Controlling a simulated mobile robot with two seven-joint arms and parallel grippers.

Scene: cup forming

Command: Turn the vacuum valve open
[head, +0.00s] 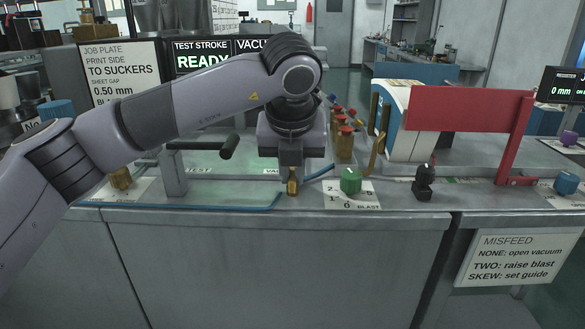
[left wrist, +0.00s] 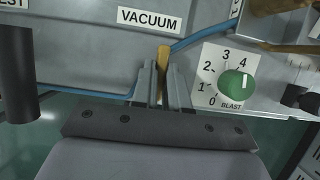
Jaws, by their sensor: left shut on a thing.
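The vacuum valve shows as a narrow brass lever (left wrist: 163,58) below the VACUUM label (left wrist: 149,19) in the left wrist view. My left gripper (left wrist: 163,88) is shut on this lever, with one grey finger on each side of it. The lever points up the picture toward the label, and its lower part is hidden between the fingers. In the head view my left gripper (head: 292,170) is over the front edge of the bench, with the brass valve (head: 293,188) just showing under it. My right gripper is in neither view.
A green BLAST knob (head: 351,181) on a numbered dial stands close to the right of the valve. A blue hose (left wrist: 195,40) runs by the lever. A black-handled lever (head: 212,147) is on the left, and a black knob (head: 424,183) farther right. A screen (head: 200,58) reads READY.

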